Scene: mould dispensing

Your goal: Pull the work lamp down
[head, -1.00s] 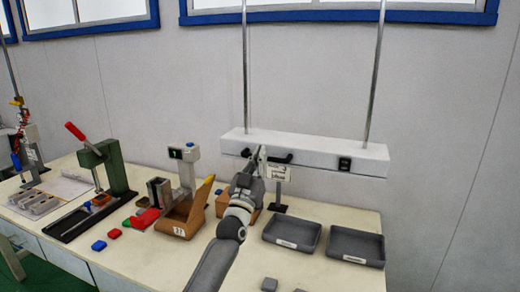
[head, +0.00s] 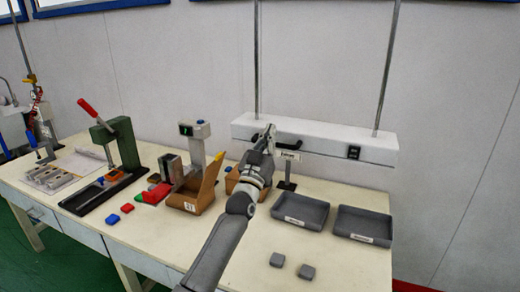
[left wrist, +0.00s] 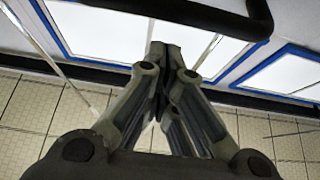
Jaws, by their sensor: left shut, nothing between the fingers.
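The work lamp (head: 325,141) is a long white bar hanging level on two thin metal rods above the back of the bench. A black handle (head: 289,146) is on its front face, partly hidden by my left gripper. My left gripper (head: 270,130) is shut and empty, its fingertips in front of the lamp near the handle's left part. In the left wrist view, the shut fingers (left wrist: 164,50) point upward, and the dark curved handle (left wrist: 190,12) crosses the top beyond them. I cannot tell whether the fingers touch the handle. My right gripper is not in view.
Below the lamp are two grey trays (head: 362,238), a cardboard box (head: 188,200) and a small labelled stand (head: 287,185). A green press (head: 124,143) with a red lever stands left. Two small grey blocks (head: 277,260) lie near the front. The bench front is mostly clear.

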